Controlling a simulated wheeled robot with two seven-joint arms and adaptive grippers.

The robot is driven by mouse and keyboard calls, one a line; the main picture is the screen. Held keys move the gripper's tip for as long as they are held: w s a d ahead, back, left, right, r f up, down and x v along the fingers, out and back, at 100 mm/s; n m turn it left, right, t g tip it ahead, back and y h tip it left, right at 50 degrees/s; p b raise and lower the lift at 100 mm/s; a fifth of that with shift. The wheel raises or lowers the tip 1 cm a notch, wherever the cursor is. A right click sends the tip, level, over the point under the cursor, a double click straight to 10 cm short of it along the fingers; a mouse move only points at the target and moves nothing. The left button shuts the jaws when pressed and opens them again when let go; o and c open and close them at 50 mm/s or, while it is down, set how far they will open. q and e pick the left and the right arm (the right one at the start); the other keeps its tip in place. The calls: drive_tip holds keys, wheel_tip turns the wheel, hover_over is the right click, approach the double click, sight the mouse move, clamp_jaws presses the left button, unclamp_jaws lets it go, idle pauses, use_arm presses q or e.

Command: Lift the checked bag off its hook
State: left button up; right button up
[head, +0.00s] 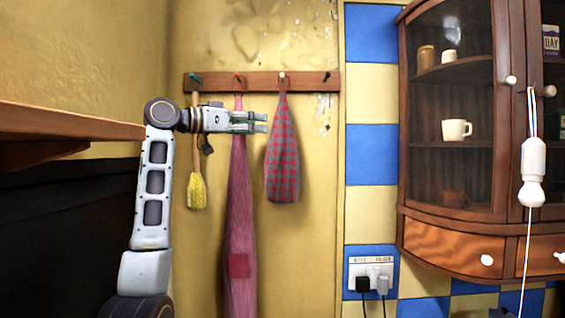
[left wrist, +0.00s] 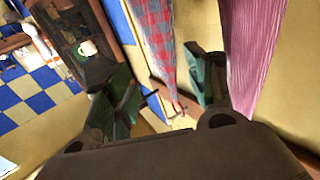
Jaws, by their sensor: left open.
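The red and grey checked bag (head: 282,160) hangs from a light-knobbed hook (head: 282,75) on a wooden rail, narrow at the top and wide below. My left gripper (head: 266,123) is open and empty, just left of the bag's narrow upper part in the head view, with a small gap showing. In the left wrist view the bag (left wrist: 156,35) appears upside down, lined up between the two open fingers (left wrist: 163,82). Whether it lies within their reach in depth I cannot tell. My right gripper is in neither view.
A long pink-purple cloth (head: 240,215) hangs left of the bag, behind my left gripper. A yellow brush-like tool (head: 197,190) hangs further left. The rail's rightmost hook (head: 326,76) is bare. A glass-fronted cabinet (head: 452,110) with a white mug (head: 456,130) is at right.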

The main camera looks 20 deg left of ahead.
sight(278, 126)
use_arm(q)
drive_tip(key=x, duration=0.3)
drive_tip(key=shift+w+d+p, duration=0.2)
drive_tip(key=shift+p, duration=0.1)
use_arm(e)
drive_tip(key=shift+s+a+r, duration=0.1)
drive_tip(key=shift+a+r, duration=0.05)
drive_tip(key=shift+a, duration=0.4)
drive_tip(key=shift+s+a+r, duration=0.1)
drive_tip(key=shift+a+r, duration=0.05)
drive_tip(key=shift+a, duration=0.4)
